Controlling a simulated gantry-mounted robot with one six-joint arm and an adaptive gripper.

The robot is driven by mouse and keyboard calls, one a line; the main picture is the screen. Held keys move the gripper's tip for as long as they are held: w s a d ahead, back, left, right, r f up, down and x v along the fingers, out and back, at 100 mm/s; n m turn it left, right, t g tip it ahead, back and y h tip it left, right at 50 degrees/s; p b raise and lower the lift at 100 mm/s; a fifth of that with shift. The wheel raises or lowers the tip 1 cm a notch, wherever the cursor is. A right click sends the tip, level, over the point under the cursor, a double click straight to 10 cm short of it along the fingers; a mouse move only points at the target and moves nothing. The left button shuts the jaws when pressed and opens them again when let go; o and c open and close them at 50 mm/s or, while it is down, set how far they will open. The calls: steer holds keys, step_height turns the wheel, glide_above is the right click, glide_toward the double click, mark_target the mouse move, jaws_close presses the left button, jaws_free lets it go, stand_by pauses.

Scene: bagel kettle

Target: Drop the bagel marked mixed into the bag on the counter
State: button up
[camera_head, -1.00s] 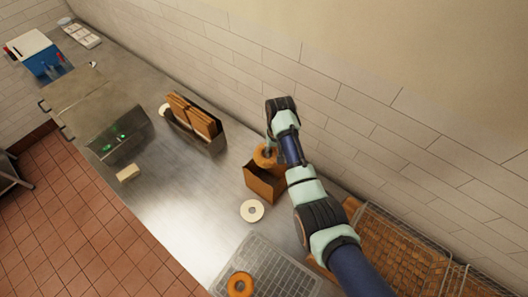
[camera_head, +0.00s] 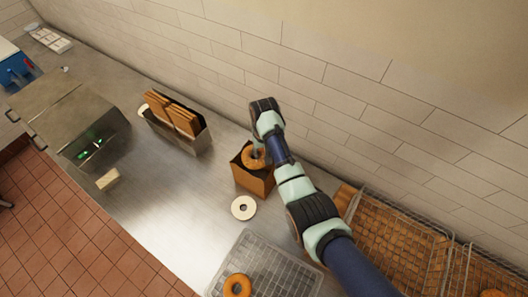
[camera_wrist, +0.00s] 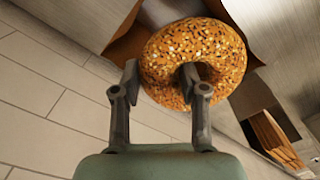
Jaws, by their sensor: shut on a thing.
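A seeded bagel (camera_wrist: 215,50), speckled with light and dark seeds, is in my gripper (camera_wrist: 160,80). One finger passes into its hole and the other is at its outer edge. In the head view the bagel (camera_head: 251,158) is at the mouth of the open brown paper bag (camera_head: 254,183), within its rim. The bag stands upright on the counter. Its brown walls (camera_wrist: 121,47) show on both sides of the bagel in the wrist view. My gripper (camera_head: 258,146) is above the bag; its fingertips are mostly hidden in the head view.
A white ring-shaped disc (camera_head: 243,208) lies in front of the bag. A wire-grid tray (camera_head: 275,262) holds a plain bagel (camera_head: 238,285). A metal holder (camera_head: 185,138) with folded brown bags stands to the left. Wire baskets (camera_head: 400,235) are at the right, near the tiled wall.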

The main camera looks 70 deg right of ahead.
stand_by(0.9)
steer(key=o, duration=1.3)
steer(key=shift+c, duration=0.2)
steer(key=shift+p, duration=0.3)
step_height(320, 180, up, 6)
steer(key=p, duration=0.5)
steer(key=shift+f, duration=0.2)
steer(key=shift+r+p, duration=0.3)
steer(key=shift+r, duration=0.9)
